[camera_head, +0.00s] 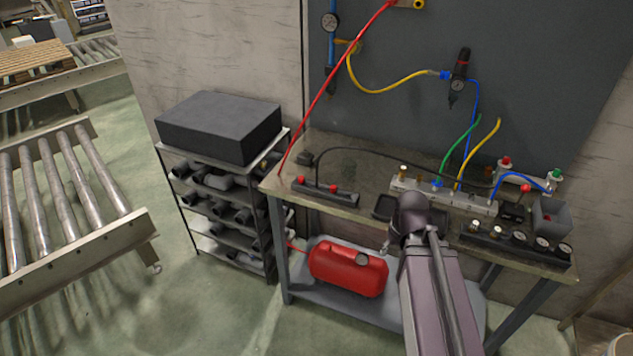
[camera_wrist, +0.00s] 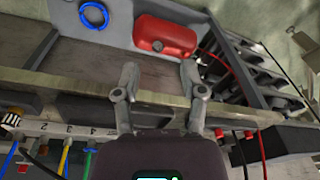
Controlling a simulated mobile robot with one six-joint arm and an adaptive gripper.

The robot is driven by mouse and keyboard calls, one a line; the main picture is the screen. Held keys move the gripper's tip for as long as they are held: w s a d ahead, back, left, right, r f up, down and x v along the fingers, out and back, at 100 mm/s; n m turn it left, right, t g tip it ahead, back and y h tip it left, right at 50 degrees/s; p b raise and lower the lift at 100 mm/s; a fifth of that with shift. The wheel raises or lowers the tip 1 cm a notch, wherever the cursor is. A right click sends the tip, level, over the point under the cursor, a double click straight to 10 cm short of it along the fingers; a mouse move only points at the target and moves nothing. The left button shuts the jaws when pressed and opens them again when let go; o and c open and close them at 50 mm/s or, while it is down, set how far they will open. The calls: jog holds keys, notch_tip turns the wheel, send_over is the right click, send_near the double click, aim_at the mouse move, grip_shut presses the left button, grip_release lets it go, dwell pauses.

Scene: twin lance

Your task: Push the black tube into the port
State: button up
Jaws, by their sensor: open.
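The black tube (camera_head: 400,153) arcs over the back of the bench, from a black strip with red fittings (camera_head: 325,192) toward the right, behind the coloured tubes. Its right end is hard to make out. The pale manifold block (camera_head: 465,199) holds a row of ports; in the wrist view the block (camera_wrist: 55,130) shows numbers at the left, with yellow, blue and green tubes at it. Which port is meant I cannot tell. My gripper (camera_wrist: 159,68) is open and empty, its fingers apart over the bench's front edge. In the head view my arm hides part of the bench.
A red tank (camera_head: 347,268) lies on the lower shelf. A row of gauges (camera_head: 518,237) and a grey box (camera_head: 550,217) stand at the bench's right. A red hose (camera_head: 335,85) crosses at the left. A rack with a black case (camera_head: 219,125) stands left of the bench.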

jog(key=w+a+r+n+t+y+b, duration=0.2)
jog(key=w+a+t, duration=0.3)
jog(key=w+a, duration=0.3)
jog(key=w+a+r+n+t+y+b, duration=0.2)
jog(key=w+a+r+t+y+b, duration=0.1)
jog(key=w+a+t, duration=0.3)
jog(key=shift+w+a+r+y+b, duration=0.5)
jog(key=shift+w+a, duration=0.8)
jog(key=shift+w, duration=0.95)
